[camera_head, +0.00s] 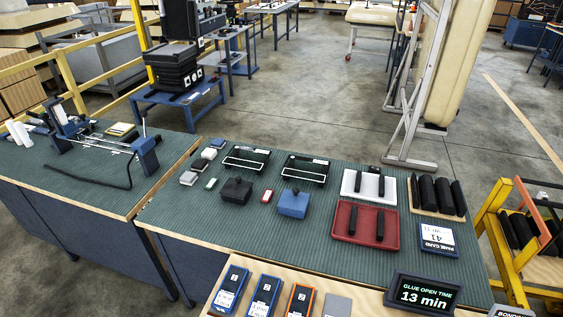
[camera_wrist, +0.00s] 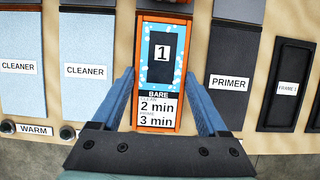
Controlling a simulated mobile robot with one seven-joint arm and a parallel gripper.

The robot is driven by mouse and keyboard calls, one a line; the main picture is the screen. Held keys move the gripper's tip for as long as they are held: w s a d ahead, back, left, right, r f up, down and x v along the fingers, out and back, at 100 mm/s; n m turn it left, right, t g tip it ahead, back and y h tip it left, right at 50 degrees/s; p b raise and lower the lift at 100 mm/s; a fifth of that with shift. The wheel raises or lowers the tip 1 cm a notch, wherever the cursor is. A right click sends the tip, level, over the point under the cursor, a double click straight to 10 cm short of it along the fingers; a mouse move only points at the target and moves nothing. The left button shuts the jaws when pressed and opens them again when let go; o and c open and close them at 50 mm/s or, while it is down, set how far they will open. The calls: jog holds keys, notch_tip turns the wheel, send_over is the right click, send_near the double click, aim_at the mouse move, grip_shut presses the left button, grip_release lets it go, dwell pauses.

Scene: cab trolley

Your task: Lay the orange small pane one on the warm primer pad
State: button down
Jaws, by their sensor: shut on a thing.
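The orange-edged small pane (camera_wrist: 182,110) is between the fingers of my gripper (camera_wrist: 165,105) in the wrist view. It carries a "1", a "BARE" label and clean and prime times. My gripper is shut on it. A grey pad labelled "PRIMER" (camera_wrist: 231,104) is to its right. A grey surface (camera_wrist: 167,17) shows past the pane's far edge, with its label hidden if it has one. I cannot tell how far the pane is above the wood. My gripper is not in the head view. An orange-edged pane (camera_head: 299,301) shows there at the bottom.
Two light blue "CLEANER" pads (camera_wrist: 86,105) (camera_wrist: 20,98) lie left of the pane. A "WARM" label (camera_wrist: 34,130) is near them. A black "FRAME 1" tray (camera_wrist: 287,90) is at right. Blue-edged panes (camera_head: 229,291) and a glue timer (camera_head: 424,294) stand at the head view's bottom.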

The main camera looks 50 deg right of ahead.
grip_release()
jog(key=p+v, duration=0.1)
jog(key=v, duration=1.1)
jog(key=shift+r, duration=0.15)
